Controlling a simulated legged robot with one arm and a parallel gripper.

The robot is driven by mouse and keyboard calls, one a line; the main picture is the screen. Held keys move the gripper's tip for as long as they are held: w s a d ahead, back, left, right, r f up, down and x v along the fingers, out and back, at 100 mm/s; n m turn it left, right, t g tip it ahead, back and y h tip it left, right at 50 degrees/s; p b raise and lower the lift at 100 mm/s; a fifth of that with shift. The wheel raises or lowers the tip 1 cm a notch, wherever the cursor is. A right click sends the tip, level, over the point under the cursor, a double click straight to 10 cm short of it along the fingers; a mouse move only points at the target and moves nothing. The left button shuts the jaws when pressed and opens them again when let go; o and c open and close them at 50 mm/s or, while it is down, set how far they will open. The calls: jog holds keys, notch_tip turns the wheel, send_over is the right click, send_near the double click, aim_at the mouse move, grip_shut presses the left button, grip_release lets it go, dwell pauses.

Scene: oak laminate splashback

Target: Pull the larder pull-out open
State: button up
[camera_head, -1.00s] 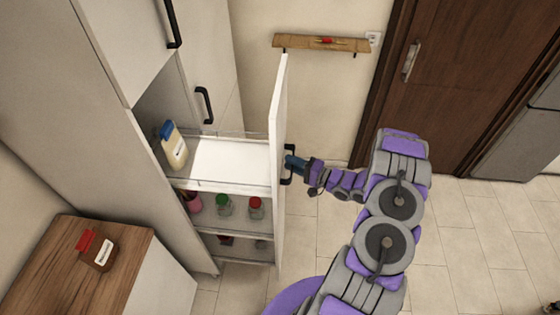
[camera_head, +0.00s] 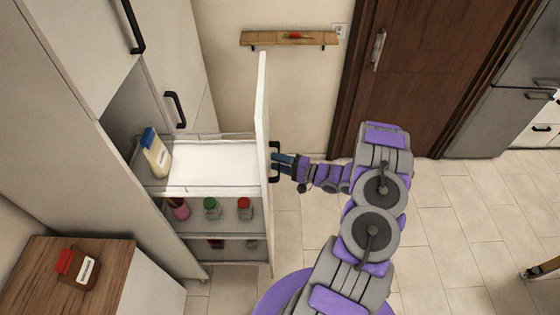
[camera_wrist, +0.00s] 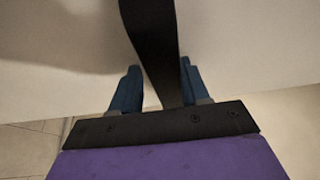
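The larder pull-out stands well out of the tall cabinet, its white front panel (camera_head: 263,130) seen nearly edge-on in the head view. Its upper shelf (camera_head: 210,160) holds a cream bottle with a blue cap (camera_head: 157,155). The lower levels hold several jars. The black bar handle (camera_head: 275,160) is on the panel's outer face; it also crosses the wrist view (camera_wrist: 150,40). My gripper (camera_head: 283,163) is at the handle, its blue fingers spread on either side of it. The wrist view shows a gap between the left finger and the handle.
A wall shelf (camera_head: 285,39), a brown door (camera_head: 400,80) and a grey fridge (camera_head: 495,115) are behind.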

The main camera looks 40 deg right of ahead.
jog(key=shift+o, duration=0.4)
jog(key=shift+r, duration=0.2)
jog(key=shift+d, duration=0.1)
jog(key=v, duration=1.7)
jog(key=shift+f+b, duration=0.25)
jog(key=shift+b, duration=0.1)
